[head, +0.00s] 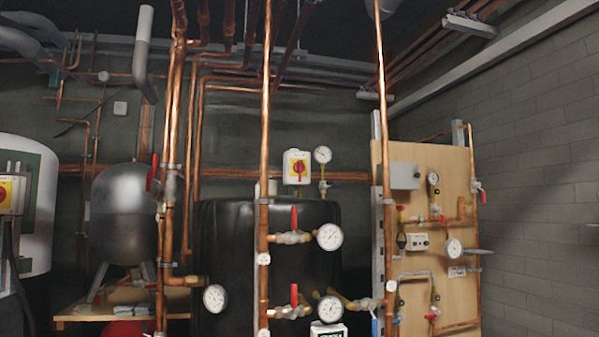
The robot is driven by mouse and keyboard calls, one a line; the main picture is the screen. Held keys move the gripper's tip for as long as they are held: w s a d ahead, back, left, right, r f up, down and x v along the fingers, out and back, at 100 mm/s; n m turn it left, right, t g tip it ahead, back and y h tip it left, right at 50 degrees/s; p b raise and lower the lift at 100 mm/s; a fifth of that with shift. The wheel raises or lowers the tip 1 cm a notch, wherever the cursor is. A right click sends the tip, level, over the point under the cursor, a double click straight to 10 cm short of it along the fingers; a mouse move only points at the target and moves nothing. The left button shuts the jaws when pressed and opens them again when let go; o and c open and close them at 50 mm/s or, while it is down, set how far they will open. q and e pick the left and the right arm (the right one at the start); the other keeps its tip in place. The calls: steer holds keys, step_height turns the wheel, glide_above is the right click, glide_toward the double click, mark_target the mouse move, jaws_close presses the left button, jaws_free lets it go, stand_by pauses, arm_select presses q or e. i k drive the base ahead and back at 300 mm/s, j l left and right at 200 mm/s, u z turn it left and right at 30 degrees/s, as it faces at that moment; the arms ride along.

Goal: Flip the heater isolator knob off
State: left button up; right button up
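I cannot tell from the picture which of the two is the heater isolator. Neither of my grippers shows in the head view.
A black tank (225,235) stands behind vertical copper pipes (265,120) with red-handled valves and gauges (329,237). A wooden panel (455,215) with pipes and gauges is at right. A silver vessel (123,215) stands at left. A block wall (545,160) closes the right side.

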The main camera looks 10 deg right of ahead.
mark_target(298, 167)
steer(key=i+z, duration=0.1)
steer(key=z, duration=0.45)
steer(key=i+j+z, duration=0.9)
steer(key=j, duration=0.2)
steer(key=i+j, duration=0.2)
steer(key=j, duration=0.15)
steer(key=i+j, duration=0.2)
steer(key=j, duration=0.15)
steer(key=i+j, duration=0.2)
steer(key=j, duration=0.15)
steer(key=i+j, duration=0.2)
steer(key=j, duration=0.15)
steer(key=i+z, duration=0.05)
